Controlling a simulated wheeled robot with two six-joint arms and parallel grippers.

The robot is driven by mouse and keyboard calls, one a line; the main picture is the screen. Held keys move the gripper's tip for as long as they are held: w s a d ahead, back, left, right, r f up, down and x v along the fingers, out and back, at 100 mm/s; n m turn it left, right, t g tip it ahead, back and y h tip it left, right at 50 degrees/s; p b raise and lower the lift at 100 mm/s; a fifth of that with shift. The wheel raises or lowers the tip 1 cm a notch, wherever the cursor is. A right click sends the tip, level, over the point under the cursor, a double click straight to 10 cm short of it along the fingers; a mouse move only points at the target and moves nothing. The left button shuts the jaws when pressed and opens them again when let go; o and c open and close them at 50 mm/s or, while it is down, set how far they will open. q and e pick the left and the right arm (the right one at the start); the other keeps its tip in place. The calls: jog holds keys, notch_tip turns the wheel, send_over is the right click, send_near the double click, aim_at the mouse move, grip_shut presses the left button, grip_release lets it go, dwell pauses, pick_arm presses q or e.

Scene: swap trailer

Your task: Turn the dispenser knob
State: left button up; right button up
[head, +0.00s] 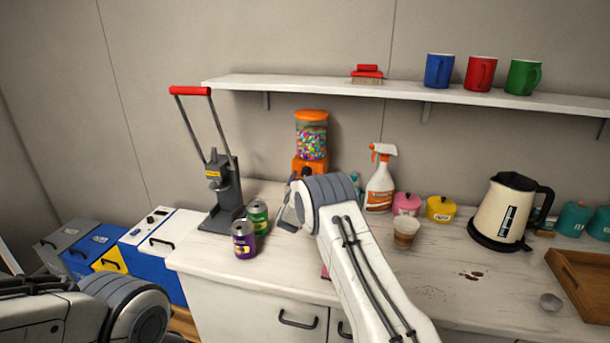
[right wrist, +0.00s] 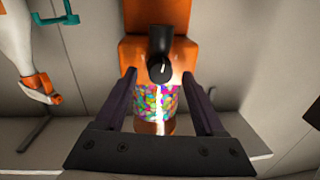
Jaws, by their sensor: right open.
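The dispenser (head: 311,140) is orange with a clear globe of coloured candy and stands at the back of the counter. In the right wrist view the dispenser body (right wrist: 185,50) appears upside down, its candy globe (right wrist: 172,103) below. Its black knob (right wrist: 160,66) faces the camera. My right gripper (right wrist: 159,75) is open, its fingers on either side of the knob in that view, with gaps between. I cannot tell any contact. In the head view my right arm partly hides the dispenser's lower part. Only part of my left arm shows at lower left, not its gripper fingers.
A spray bottle (head: 380,182) stands close right of the dispenser. A purple can (head: 244,240), green can (head: 258,217) and lever press (head: 222,190) stand left. A shelf (head: 300,86) runs above.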

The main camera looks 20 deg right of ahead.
jog(key=shift+w+d, duration=0.2)
jog(key=shift+w, duration=0.1)
grip_shut()
jog(key=shift+m+b, duration=3.6)
jog(key=shift+b, duration=2.5)
grip_release()
